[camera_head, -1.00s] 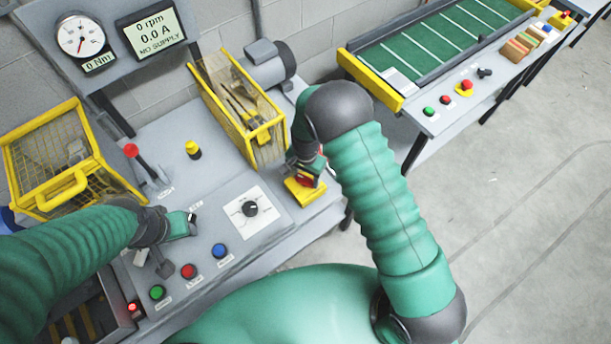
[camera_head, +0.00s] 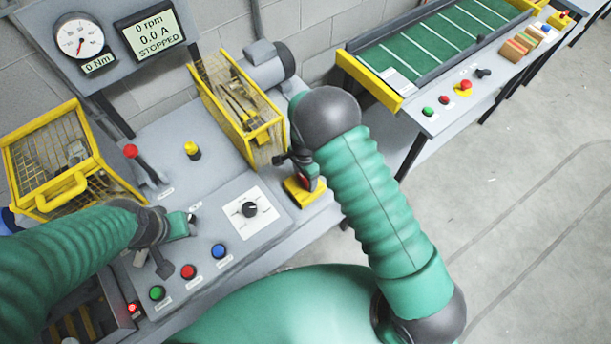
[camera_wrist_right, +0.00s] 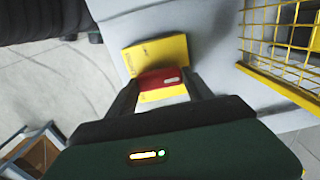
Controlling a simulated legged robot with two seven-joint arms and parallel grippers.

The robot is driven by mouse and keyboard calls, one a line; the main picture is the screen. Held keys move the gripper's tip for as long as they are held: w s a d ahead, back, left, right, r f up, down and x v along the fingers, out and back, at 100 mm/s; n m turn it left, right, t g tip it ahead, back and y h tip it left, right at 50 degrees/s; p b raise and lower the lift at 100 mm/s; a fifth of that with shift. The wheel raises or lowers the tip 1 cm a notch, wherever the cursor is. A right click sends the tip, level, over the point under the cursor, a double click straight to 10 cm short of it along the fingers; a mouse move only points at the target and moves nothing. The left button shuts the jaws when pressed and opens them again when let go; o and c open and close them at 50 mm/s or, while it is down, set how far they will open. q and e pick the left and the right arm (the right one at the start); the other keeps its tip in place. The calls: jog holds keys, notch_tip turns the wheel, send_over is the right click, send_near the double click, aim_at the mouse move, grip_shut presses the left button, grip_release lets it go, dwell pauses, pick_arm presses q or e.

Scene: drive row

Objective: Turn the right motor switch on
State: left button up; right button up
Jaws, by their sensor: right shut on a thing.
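The right motor switch has a yellow base (camera_head: 303,192) on the bench's right front edge, with a red handle (camera_head: 309,183) partly hidden by my arm. In the right wrist view, the red handle (camera_wrist_right: 161,78) lies crosswise between the fingers, over the yellow base (camera_wrist_right: 157,54). My right gripper (camera_head: 303,174) is shut on the red handle. The display (camera_head: 155,36) above the bench reads 0 rpm, 0.0 A, STOPPED. My left gripper (camera_head: 176,238) hangs over the left front of the bench, away from the switch; its jaw opening is unclear.
A yellow-framed guard (camera_head: 240,105) stands just behind the switch, with a grey motor (camera_head: 268,66) beyond. A raised mesh cage (camera_head: 70,155) is at left. A knob panel (camera_head: 250,210) and coloured buttons (camera_head: 188,271) lie near the front. Open floor is at right.

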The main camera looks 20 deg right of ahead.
aim_at(303, 179)
jog(key=shift+s+a+f, duration=0.1)
jog(key=shift+s+a, duration=0.05)
jog(key=o, duration=1.2)
jog(key=shift+o, duration=0.8)
jog(key=shift+a, duration=0.1)
notch_tip(303, 179, up, 17)
jog(key=b, duration=0.1)
jog(key=shift+w+b, duration=0.2)
jog(key=shift+b, duration=0.15)
